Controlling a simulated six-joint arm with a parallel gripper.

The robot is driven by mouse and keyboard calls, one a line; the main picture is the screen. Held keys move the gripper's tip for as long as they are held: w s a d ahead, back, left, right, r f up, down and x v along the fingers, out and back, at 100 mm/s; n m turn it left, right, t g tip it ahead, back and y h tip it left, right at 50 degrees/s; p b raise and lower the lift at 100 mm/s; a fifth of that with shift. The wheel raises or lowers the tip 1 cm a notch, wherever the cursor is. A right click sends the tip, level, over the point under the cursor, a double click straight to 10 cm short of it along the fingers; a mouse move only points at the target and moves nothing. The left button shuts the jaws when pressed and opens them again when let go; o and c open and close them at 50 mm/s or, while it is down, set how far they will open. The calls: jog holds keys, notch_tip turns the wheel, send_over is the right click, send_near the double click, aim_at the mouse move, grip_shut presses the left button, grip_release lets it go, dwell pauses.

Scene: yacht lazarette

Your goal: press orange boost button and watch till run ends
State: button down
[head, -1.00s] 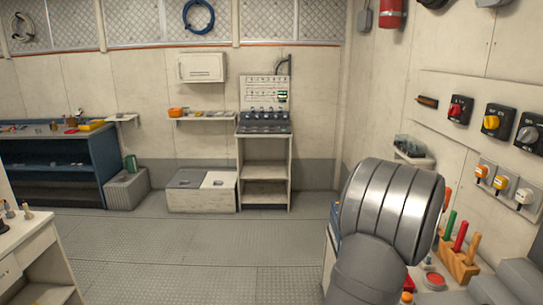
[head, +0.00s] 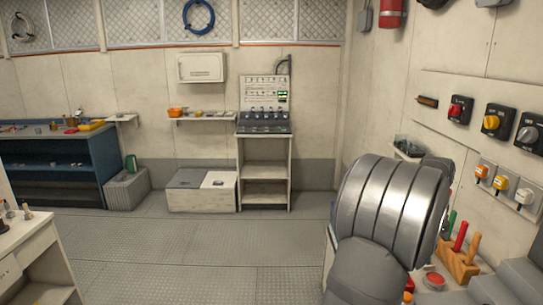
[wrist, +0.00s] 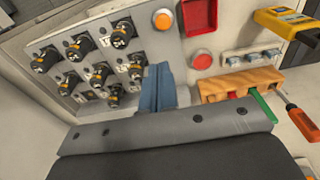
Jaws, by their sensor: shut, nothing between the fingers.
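In the wrist view an orange round button (wrist: 163,20) sits on a pale panel (wrist: 184,50) beside several black knobs. My gripper (wrist: 158,68) shows there as two blue-grey fingers closed together, with nothing between them. Its tips are below the orange button in the picture, and a gap shows between them. In the head view, the silver wrist of my arm hides the fingers and most of the panel. A small orange button (head: 408,297) shows at the arm's right edge, but I cannot tell its state.
A larger red button (wrist: 202,60) sits right of the orange one, below a red tray (wrist: 198,14). A wooden rack (wrist: 240,82) holds green- and orange-handled tools close by. A yellow device (wrist: 285,22) is at upper right. Wall switches (head: 497,122) line the right wall.

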jog(key=shift+d, duration=0.1)
jog(key=shift+w+d+f+y, duration=0.1)
jog(key=shift+w+f+y, duration=0.1)
jog(key=shift+f, duration=0.3)
jog(key=shift+w+f+y, duration=0.2)
jog(key=shift+f, duration=0.3)
notch_tip(320, 180, down, 14)
jog(key=shift+f, duration=0.15)
dwell(0.4)
